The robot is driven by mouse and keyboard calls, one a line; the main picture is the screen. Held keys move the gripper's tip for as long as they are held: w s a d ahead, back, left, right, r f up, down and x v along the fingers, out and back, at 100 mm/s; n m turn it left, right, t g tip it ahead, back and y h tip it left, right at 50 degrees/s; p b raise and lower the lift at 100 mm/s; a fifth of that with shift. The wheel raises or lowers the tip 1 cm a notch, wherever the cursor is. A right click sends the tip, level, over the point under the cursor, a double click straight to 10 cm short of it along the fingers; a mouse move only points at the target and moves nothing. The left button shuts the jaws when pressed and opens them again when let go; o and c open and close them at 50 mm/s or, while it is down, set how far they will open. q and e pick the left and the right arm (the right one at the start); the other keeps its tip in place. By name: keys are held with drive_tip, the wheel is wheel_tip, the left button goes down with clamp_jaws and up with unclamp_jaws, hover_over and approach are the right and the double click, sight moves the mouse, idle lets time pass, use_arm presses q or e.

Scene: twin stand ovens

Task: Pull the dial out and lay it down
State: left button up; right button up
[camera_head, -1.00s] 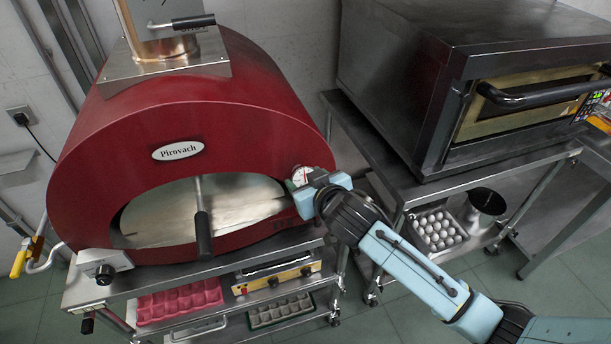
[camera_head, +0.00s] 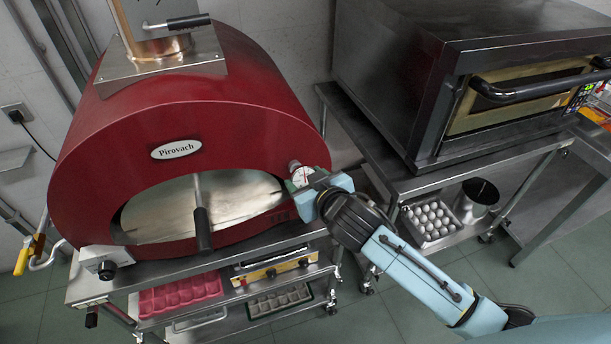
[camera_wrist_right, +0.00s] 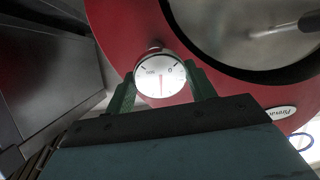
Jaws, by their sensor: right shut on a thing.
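The dial (camera_head: 301,176) is a small round white gauge with a red needle. It is at the right side of the red oven's front (camera_head: 235,150), beside the arched mouth. My right gripper (camera_head: 303,183) is shut on the dial, its body to the right of it. In the right wrist view the dial (camera_wrist_right: 161,78) faces me between the two green fingers (camera_wrist_right: 161,92), one at each side of its rim. A short part shows behind the dial's top edge; I cannot tell how far it is from the oven face. My left gripper is not in view.
A steel oven (camera_head: 400,90) stands on a second stand at the right. An egg tray (camera_head: 430,222) and a metal pot (camera_head: 481,200) sit below it.

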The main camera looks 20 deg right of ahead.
drive_tip(key=shift+s+r, duration=0.15)
drive_tip(key=shift+s, duration=0.1)
drive_tip(key=shift+p+v, duration=1)
drive_tip(key=shift+v, duration=0.55)
drive_tip(key=p, duration=0.2)
approach(304, 181)
drive_tip(key=shift+s+a+f, duration=0.1)
drive_tip(key=shift+a+f, duration=0.1)
drive_tip(key=shift+f, duration=0.35)
drive_tip(key=w+d+f+m+h+b, duration=0.1)
drive_tip(key=d+f+b, duration=0.3)
drive_tip(key=b, duration=1.3)
wheel_tip(304, 181, down, 4)
drive_tip(key=shift+w+d+r+h+b, duration=0.25)
drive_tip(key=shift+w+h+b, duration=0.1)
drive_tip(key=shift+w+h, duration=0.1)
